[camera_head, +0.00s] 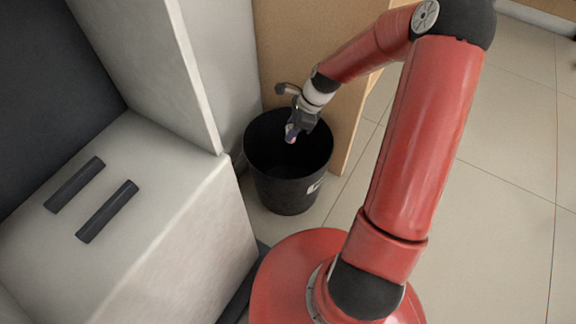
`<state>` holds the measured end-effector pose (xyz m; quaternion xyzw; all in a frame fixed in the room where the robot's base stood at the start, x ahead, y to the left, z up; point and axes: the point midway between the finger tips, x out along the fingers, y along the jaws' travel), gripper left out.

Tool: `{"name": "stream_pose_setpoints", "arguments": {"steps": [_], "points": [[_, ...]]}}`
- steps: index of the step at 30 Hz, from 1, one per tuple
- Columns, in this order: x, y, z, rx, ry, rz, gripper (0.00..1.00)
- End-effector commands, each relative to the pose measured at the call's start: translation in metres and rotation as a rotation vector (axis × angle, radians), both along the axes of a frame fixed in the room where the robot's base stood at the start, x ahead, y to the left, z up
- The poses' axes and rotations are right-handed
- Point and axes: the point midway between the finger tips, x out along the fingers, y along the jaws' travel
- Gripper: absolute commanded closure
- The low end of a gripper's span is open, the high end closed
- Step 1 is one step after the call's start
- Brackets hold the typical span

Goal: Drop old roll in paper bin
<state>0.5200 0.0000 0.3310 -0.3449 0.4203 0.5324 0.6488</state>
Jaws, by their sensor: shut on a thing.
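My gripper (298,124) is at the end of my red arm, over the opening of the black paper bin (287,195). It is shut on the old roll (291,135), a small whitish and purplish piece partly hidden by the fingers. The roll appears above or just inside the bin's mouth; its exact height against the rim is hard to tell. The bin stands upright on the floor, round, with a small white label on its right side. Its inside is dark and its bottom cannot be made out.
A white cabinet (140,190) with two dark bars on top stands at left, with an upright pale panel (215,60) close to the bin. A tan wooden panel (285,40) stands behind the bin. Tiled floor (500,210) at right is clear.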

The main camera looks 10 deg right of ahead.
Motion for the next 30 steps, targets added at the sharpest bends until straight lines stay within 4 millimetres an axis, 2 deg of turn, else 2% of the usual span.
{"name": "stream_pose_setpoints", "arguments": {"steps": [3, 4, 9, 17, 20, 30], "points": [[0.000, 0.000, 0.001, 0.000, 0.000, 0.000, 0.96], [0.000, 0.000, 0.001, 0.000, 0.000, 0.000, 0.72], [0.000, 0.000, 0.001, 0.000, 0.000, 0.000, 0.50], [0.000, 0.000, 0.001, 0.000, 0.000, 0.000, 0.50], [0.000, -0.003, 0.007, -0.001, -0.002, -0.001, 0.50], [-0.004, -0.025, 0.058, -0.002, -0.002, -0.001, 0.50]]}}
